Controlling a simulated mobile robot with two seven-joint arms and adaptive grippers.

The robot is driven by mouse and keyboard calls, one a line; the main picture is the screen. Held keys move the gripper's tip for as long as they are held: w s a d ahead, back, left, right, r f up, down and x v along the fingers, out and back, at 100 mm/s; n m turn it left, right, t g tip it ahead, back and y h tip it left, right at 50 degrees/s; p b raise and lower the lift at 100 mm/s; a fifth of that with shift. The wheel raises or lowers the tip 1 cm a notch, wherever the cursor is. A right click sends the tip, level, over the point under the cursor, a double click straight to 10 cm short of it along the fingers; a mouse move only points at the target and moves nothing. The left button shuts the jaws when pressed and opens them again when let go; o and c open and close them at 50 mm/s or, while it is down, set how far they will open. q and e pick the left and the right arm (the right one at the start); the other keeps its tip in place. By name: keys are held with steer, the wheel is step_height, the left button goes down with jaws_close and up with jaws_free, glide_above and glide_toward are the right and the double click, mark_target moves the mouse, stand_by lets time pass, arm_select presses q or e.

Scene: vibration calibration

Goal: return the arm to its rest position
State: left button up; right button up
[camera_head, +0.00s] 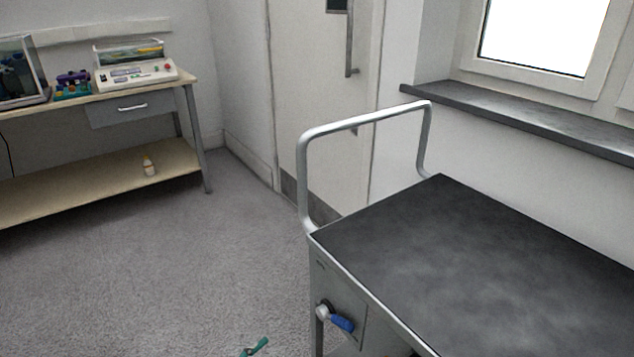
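Neither of my arms nor my grippers can be made out in the head view. The dark-topped cart (480,260) with a silver push handle (365,120) stands at the right. Its top is bare. A tool with a blue handle (340,322) is at the cart's near side panel; how it is held there is unclear. A small green object (256,347) is cut off by the bottom edge, and I cannot tell what it is.
A workbench (185,82) at the back left bears a white control device (135,72), a purple and green device (73,84) and a clear case (20,70). The grey floor (170,270) between bench and cart is mostly clear.

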arm_select(q)
steer(key=s+a+f+n+g+y, duration=0.25)
steer(key=a+f+n+y, duration=0.4)
steer(key=f, duration=0.55)
steer(key=s+a+f+n+g+y, duration=0.3)
steer(key=s+f+n+g, duration=0.25)
steer(key=s+f, duration=0.6)
steer(key=s+f+n+g, duration=0.2)
steer(key=s+f+n, duration=0.15)
steer(key=s, duration=0.55)
steer(key=s+a+r+g+p, duration=0.1)
steer(key=s+r+p, duration=0.3)
steer(key=s+p, duration=0.4)
steer(key=s+a+r+m+g+p, duration=0.1)
steer(key=s+r+p, duration=0.3)
steer(key=s+p, duration=0.4)
steer(key=p, duration=0.4)
steer(key=shift+r, duration=0.3)
arm_select(e)
steer(key=s+d+r+g, duration=0.1)
steer(key=s+r, duration=0.3)
steer(key=s, duration=0.4)
steer(key=s+d+r+g, duration=0.1)
steer(key=s+r, duration=0.4)
steer(key=s, duration=0.3)
steer(key=shift+s+d, duration=0.2)
steer(key=shift+d, duration=0.1)
